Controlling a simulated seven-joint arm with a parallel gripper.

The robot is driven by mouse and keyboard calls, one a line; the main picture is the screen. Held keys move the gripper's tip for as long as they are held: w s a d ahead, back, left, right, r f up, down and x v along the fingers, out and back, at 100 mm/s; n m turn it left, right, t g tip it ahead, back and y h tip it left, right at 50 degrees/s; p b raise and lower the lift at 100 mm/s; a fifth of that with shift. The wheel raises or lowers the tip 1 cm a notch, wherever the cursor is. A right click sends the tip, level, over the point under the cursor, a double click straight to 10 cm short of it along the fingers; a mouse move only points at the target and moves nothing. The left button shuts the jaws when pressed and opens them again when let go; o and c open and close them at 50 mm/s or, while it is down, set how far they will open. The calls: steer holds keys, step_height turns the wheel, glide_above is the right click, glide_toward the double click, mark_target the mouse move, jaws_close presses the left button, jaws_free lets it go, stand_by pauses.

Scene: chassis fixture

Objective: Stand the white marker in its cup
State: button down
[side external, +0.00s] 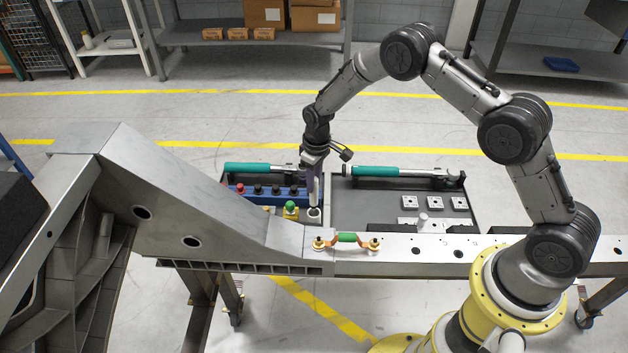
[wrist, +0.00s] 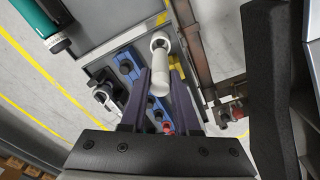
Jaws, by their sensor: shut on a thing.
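My gripper (side external: 314,175) is shut on the white marker (side external: 314,192) and points down over the left tray. In the wrist view the marker (wrist: 160,72) stands between the two dark fingers of my gripper (wrist: 163,82). The small white cup (side external: 314,214) is at the tray's front right corner, directly below the marker. It shows as a pale ring at the marker's far end in the wrist view (wrist: 158,38). The marker looks upright, with its lower end at the cup's mouth. I cannot tell how deep it sits.
A green-topped yellow block (side external: 291,209) stands just left of the cup. Behind it is a blue rack (side external: 245,192) with red and dark knobs. Teal-handled tools (side external: 372,171) lie at the back. A metal beam (side external: 460,246) with a green-gripped handle (side external: 347,238) runs in front.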

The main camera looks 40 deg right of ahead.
mark_target(314, 196)
steer(key=shift+f, duration=0.1)
steer(key=shift+f, duration=3.1)
steer(key=c, duration=0.6)
jaws_free()
steer(key=shift+r, duration=4.55)
